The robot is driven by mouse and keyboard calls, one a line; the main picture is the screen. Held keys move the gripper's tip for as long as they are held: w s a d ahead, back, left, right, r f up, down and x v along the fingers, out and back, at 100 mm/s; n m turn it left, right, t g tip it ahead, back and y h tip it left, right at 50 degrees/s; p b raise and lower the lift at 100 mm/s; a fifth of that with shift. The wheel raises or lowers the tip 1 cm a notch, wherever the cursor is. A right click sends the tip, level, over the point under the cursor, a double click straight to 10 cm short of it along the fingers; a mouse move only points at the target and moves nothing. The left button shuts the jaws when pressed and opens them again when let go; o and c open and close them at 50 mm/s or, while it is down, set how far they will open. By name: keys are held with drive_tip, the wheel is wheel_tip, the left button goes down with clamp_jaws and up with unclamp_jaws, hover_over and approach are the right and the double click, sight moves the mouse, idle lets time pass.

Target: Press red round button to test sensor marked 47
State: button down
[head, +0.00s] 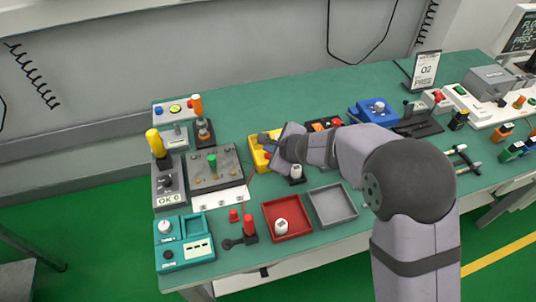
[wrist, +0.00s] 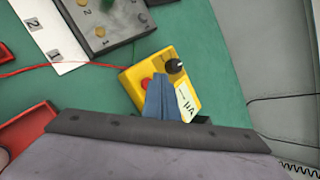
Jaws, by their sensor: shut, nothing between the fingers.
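A yellow box (head: 256,157) stands on the green bench beside my gripper. In the wrist view, the yellow box (wrist: 135,76) carries a red round button (wrist: 147,82), a black knob (wrist: 174,66) and a white label reading "µA". My gripper (wrist: 158,80) is shut and empty, its blue-grey fingers over the box close to the red button and partly covering it. I cannot tell whether they touch it. A white cylinder on a dark base (head: 296,172) stands just in front of the gripper. Another white cylinder (head: 281,226) stands in the red tray. No 47 marking is legible.
A red tray (head: 304,235) and a grey tray (head: 352,205) lie in front. A grey panel with a green knob (head: 231,176) is left of the box, and a blue box (head: 359,108) is to the right.

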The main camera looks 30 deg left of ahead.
drive_tip(key=shift+f+b, duration=0.85)
drive_tip(key=shift+b, duration=0.2)
idle(0.9)
drive_tip(key=shift+r, duration=0.2)
drive_tip(key=shift+r+p, duration=0.65)
drive_tip(key=shift+p, duration=0.05)
wheel_tip(320, 180, up, 5)
drive_tip(key=p, duration=0.4)
idle(0.3)
idle(0.7)
drive_tip(key=s+d+n+g+h, duration=0.1)
drive_tip(key=s+d+n, duration=0.4)
drive_tip(key=d, duration=0.9)
drive_tip(key=s+d+f+n+g+h, duration=0.1)
drive_tip(key=s+d+n+h, duration=0.3)
drive_tip(key=s+d, duration=0.4)
drive_tip(key=s+d+n+g+h, duration=0.2)
drive_tip(key=s+d+n, duration=0.4)
drive_tip(key=d, duration=1.5)
drive_tip(key=shift+s+f+n+g+h, duration=0.2)
drive_tip(key=shift+s+n+g+h, duration=0.1)
drive_tip(key=shift+s+g, duration=0.25)
